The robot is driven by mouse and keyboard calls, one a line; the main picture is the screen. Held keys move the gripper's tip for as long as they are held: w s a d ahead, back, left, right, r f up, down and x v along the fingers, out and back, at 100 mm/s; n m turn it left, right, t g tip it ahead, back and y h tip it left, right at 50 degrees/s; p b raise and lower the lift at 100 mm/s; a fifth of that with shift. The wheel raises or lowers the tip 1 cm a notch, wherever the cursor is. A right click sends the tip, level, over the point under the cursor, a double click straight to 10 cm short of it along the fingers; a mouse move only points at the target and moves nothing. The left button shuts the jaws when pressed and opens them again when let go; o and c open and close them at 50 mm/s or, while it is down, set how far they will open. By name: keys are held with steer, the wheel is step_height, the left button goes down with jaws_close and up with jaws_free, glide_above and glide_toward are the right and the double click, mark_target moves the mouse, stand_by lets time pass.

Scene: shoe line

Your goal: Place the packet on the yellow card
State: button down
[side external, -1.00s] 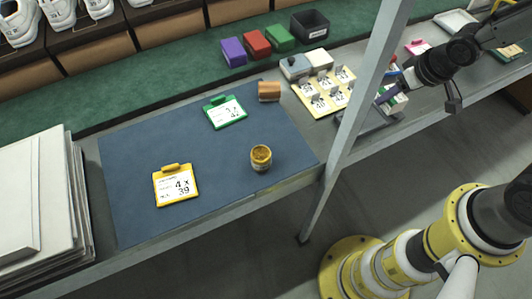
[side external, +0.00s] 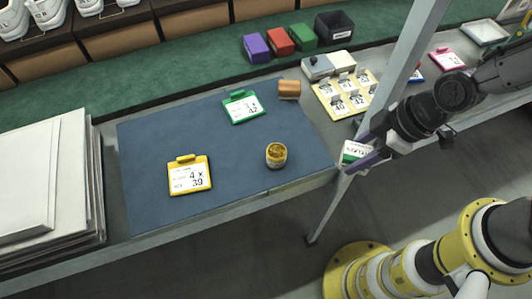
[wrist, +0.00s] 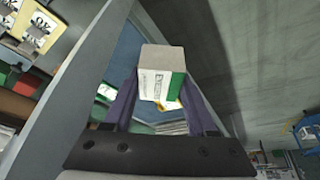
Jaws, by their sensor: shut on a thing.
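The yellow card (side external: 183,187) is a yellow-framed board with a white label, lying on the left part of the blue mat (side external: 150,140). My gripper (side external: 356,160) is shut on a small white and green packet (side external: 353,151), off the mat's right edge and well to the right of the card. The post partly hides the area beside the packet. In the wrist view the packet (wrist: 160,72) sits between the two purple fingers of my gripper (wrist: 160,95), its printed side showing.
A slanting grey post (side external: 372,110) stands between my gripper and the mat. An amber jar (side external: 276,155), a green card (side external: 243,108) and an orange-brown block (side external: 289,90) are on the mat. A stack of white boards (side external: 45,180) stands at the left. The mat around the yellow card is clear.

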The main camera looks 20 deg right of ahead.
steer(key=w+a+n+g, duration=0.1)
steer(key=w+a+n, duration=0.25)
steer(key=a, duration=0.55)
steer(key=n+g+y, duration=0.1)
steer(key=n+g, duration=0.1)
steer(key=n, duration=0.2)
glide_toward(197, 183)
steer(key=shift+s+a+f, duration=0.35)
steer(key=shift+a+f, duration=0.25)
steer(key=shift+a, duration=0.2)
steer(key=shift+w+a+f, duration=0.25)
steer(key=shift+a+f, duration=0.1)
steer(key=shift+f, duration=1.7)
steer(key=shift+f, duration=0.15)
steer(key=shift+c, duration=1)
jaws_free()
